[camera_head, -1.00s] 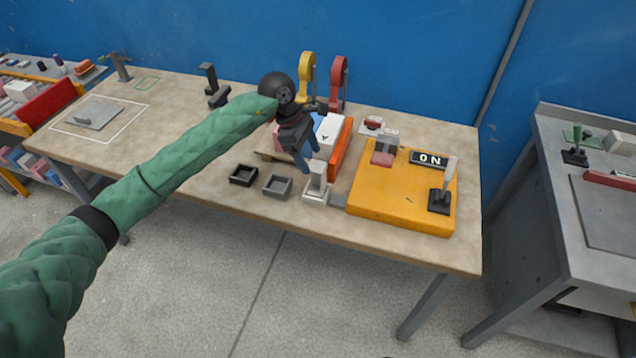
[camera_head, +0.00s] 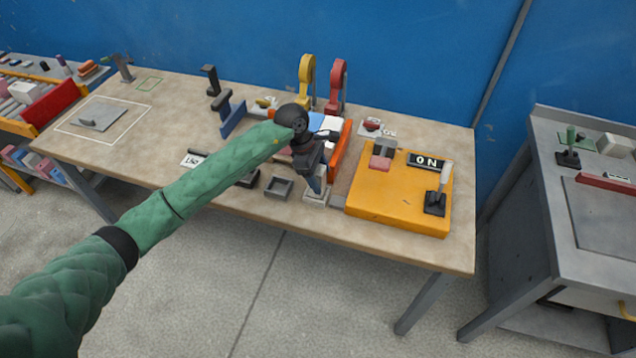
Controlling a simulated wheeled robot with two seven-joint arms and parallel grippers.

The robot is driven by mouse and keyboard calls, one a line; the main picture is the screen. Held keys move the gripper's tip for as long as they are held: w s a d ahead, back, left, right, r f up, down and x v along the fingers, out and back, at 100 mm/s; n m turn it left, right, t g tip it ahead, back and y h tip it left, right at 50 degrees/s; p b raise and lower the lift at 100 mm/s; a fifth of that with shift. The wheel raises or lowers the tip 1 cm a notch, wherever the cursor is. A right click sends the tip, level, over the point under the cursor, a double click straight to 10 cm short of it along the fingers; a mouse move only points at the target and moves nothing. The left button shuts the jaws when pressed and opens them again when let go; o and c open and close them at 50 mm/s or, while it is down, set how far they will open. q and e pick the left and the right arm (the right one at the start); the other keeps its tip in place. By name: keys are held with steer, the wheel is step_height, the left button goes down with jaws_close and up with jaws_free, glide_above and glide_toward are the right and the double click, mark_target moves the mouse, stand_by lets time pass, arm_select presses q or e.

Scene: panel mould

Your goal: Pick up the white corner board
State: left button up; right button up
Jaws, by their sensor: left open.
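My left gripper (camera_head: 315,188) points down, open, at the small pale grey-white stand (camera_head: 316,198) near the table's front edge. Its fingers cover the top of this stand, and I cannot tell whether they touch what is there. A white piece (camera_head: 333,126) lies behind the gripper, beside the orange-red wall (camera_head: 342,150) and a blue piece (camera_head: 316,121); my gripper partly hides it. I cannot tell for sure which of the pale pieces is the white corner board. My right gripper is not in view.
A yellow box (camera_head: 398,205) with an ON sign (camera_head: 427,160) and a lever (camera_head: 437,200) stands right of the gripper. A small grey tray (camera_head: 279,188) is at its left. Yellow (camera_head: 307,80) and red (camera_head: 338,85) clamps stand behind.

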arm_select(q)
steer(key=shift+f, duration=0.15)
steer(key=shift+c, duration=0.2)
steer(key=c, duration=1.4)
steer(key=shift+o, duration=0.2)
